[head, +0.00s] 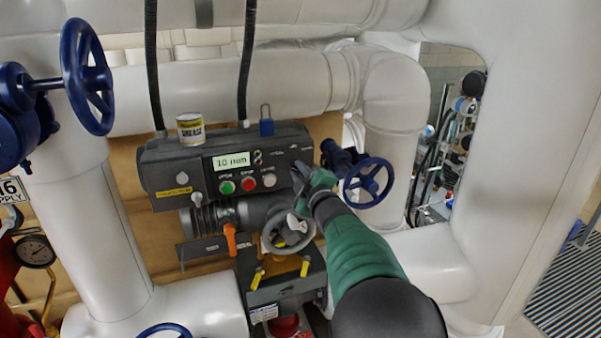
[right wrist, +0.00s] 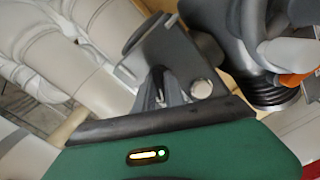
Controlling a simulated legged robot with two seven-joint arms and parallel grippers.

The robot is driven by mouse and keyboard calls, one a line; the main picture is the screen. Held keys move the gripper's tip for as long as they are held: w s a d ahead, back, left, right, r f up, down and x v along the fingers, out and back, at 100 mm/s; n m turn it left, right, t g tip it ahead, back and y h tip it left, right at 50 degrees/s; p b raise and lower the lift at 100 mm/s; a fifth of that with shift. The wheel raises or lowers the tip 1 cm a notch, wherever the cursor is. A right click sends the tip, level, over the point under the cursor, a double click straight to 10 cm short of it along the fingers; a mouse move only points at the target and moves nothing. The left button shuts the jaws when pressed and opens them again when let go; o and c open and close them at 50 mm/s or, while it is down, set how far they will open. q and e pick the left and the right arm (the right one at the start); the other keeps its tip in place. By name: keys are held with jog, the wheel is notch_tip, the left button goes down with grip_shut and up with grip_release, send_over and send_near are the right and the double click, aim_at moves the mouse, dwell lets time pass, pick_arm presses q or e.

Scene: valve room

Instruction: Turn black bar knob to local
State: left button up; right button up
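The dark grey control box (head: 165,168) stands in the middle of the head view, with a lit display (head: 231,161) reading about "10 mm". Below the display are a green button (head: 227,187), a red button (head: 248,184) and a white button (head: 269,180). My right gripper (head: 308,180) is at the right end of the box's front face. It covers that part, and I cannot make out the black bar knob clearly. In the right wrist view the gripper fingers (right wrist: 166,88) point at the box's grey end (right wrist: 160,50), beside a pale round disc (right wrist: 202,88). Their opening and any contact are unclear.
A blue handwheel (head: 368,182) is close right of my right gripper. An orange lever (head: 230,240) is below the box. Thick white pipes (head: 240,90) surround the box.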

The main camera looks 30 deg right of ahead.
jog(key=o, duration=0.4)
jog(key=shift+s+a, duration=0.2)
jog(key=shift+a, duration=0.1)
pick_arm(q)
jog(key=shift+s+a, duration=0.3)
jog(key=shift+a, duration=0.15)
pick_arm(e)
jog(key=shift+a+r, duration=0.15)
